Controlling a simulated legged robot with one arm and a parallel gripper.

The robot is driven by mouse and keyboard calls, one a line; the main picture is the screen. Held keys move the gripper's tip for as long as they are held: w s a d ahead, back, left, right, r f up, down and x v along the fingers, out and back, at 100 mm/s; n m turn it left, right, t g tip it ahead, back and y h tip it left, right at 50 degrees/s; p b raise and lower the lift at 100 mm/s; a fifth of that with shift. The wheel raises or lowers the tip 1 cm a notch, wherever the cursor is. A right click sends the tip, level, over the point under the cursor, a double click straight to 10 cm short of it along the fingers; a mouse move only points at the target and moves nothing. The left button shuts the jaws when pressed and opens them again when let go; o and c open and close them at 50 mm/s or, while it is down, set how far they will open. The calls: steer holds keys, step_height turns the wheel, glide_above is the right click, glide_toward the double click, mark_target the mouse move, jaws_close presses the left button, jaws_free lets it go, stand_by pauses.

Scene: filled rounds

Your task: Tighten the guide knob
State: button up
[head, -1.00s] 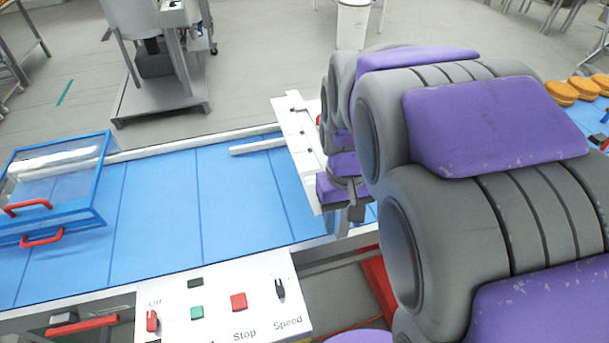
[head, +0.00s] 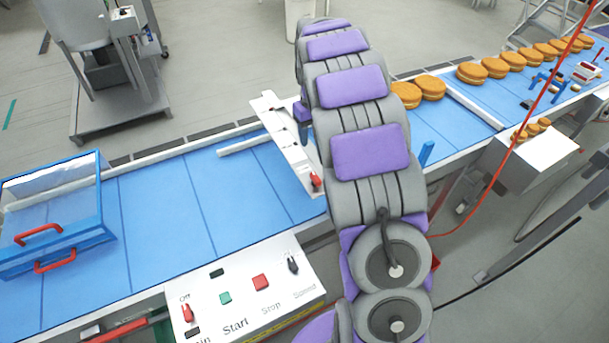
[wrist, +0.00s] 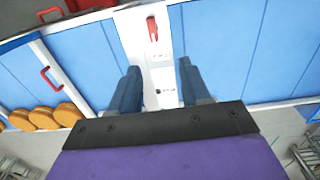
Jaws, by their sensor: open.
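A white plate (head: 285,140) lies across the blue conveyor, with a red knob (head: 316,181) at its near end and small dark fittings along it. I take the red knob as the guide knob. In the wrist view the knob (wrist: 152,29) stands on the plate (wrist: 131,35), beyond my fingertips. My gripper (wrist: 159,66) is open and empty, its two blue fingers on either side of the white plate, apart from the knob. In the head view my arm hides most of my gripper. A pale guide rail (head: 245,144) runs left from the plate.
A clear hood (head: 50,215) with blue frame and red handles covers the conveyor at left. A control panel (head: 245,300) stands in front. Filled rounds (head: 470,73) line the belt at right. A red cable (head: 520,125) hangs at right. The belt (head: 150,205) left of the plate is clear.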

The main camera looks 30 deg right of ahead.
glide_toward(315, 176)
steer(key=f, duration=0.1)
steer(key=a+f+p, duration=0.1)
steer(key=f, duration=0.3)
steer(key=shift+s+a+f, duration=0.1)
steer(key=shift+a+f, duration=0.1)
steer(key=shift+a, duration=0.15)
steer(key=d+f, duration=0.3)
steer(key=shift+d+f+p, duration=0.15)
steer(key=shift+d+p, duration=0.15)
steer(key=shift+d, duration=0.1)
steer(key=shift+a, duration=1.4)
steer(key=shift+c, duration=0.5)
steer(key=shift+a, duration=0.1)
steer(key=shift+c, duration=1.5)
steer(key=shift+d, duration=0.8)
steer(key=c, duration=0.3)
steer(key=shift+c, duration=0.7)
steer(key=shift+a, duration=0.25)
jaws_close()
